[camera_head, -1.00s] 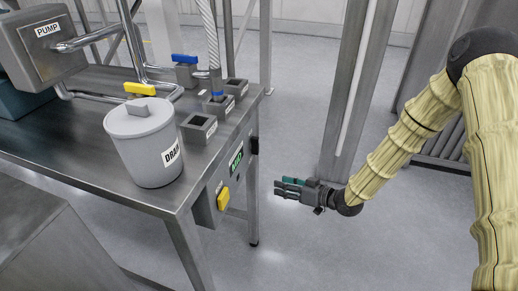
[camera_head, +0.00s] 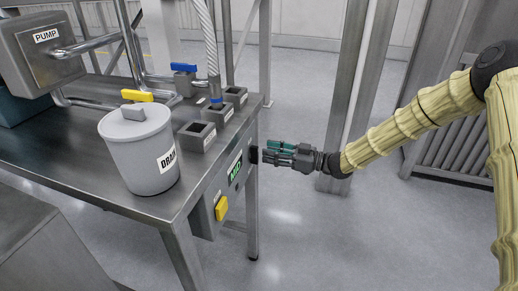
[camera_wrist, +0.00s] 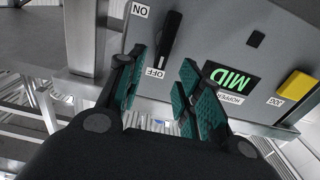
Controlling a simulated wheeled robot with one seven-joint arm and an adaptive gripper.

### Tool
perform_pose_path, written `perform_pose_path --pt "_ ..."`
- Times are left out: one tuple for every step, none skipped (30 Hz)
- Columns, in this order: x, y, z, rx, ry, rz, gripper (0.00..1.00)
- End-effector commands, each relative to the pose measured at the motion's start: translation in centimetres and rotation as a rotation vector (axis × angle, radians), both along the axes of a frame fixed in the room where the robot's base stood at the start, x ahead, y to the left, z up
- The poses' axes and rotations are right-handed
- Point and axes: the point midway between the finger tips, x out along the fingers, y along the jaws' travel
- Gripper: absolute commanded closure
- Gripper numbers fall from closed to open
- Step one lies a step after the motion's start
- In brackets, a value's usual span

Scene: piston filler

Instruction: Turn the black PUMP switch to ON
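The black switch (camera_wrist: 170,40) is on the grey control box (camera_wrist: 222,45) in the wrist view, a slanted bar between the upside-down ON label (camera_wrist: 140,10) and OFF label (camera_wrist: 155,73). Its lower end in the picture is near the OFF label. My gripper (camera_wrist: 163,68) is open, its green-padded fingers on either side of the switch's lower end in the picture; I cannot tell whether they touch it. In the head view my gripper (camera_head: 268,150) is at the table's right edge, by the box's far end, where the switch is hardly distinguishable.
The box also carries a green MID display (camera_head: 235,170) and a yellow knob (camera_head: 221,208). A drain bucket (camera_head: 140,160), a PUMP housing (camera_head: 40,55) and pipes stand on the metal table (camera_head: 85,165). The floor right of the table is open.

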Motion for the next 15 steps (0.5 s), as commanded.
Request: perform_pose_path --pt "0.3 0.8 0.1 0.000 0.000 0.000 0.64" --pt "0.4 1.2 0.1 -0.001 -0.001 0.000 0.64" --pt "0.6 1.8 0.1 -0.001 -0.001 0.001 0.64" --pt "0.7 2.2 0.1 0.000 -0.001 0.001 0.64" --pt "0.8 2.6 0.1 0.000 -0.001 0.001 0.64" --pt "0.9 2.9 0.0 -0.001 -0.001 0.001 0.64" --pt "1.0 3.2 0.0 -0.001 -0.001 0.000 0.64" --pt "1.1 3.4 0.0 -0.001 -0.001 0.000 0.64" --pt "1.2 3.7 0.1 -0.001 -0.001 0.000 0.64" --pt "1.3 3.9 0.1 -0.001 -0.001 -0.001 0.64" --pt "1.4 4.1 0.1 0.000 -0.001 -0.001 0.64" --pt "1.4 4.2 0.0 0.000 -0.001 -0.001 0.64" --pt "1.4 4.3 0.0 0.000 -0.001 -0.001 0.64" --pt "1.5 4.4 0.0 0.000 -0.001 -0.001 0.64" --pt "1.5 4.4 0.0 0.000 -0.001 -0.001 0.64"
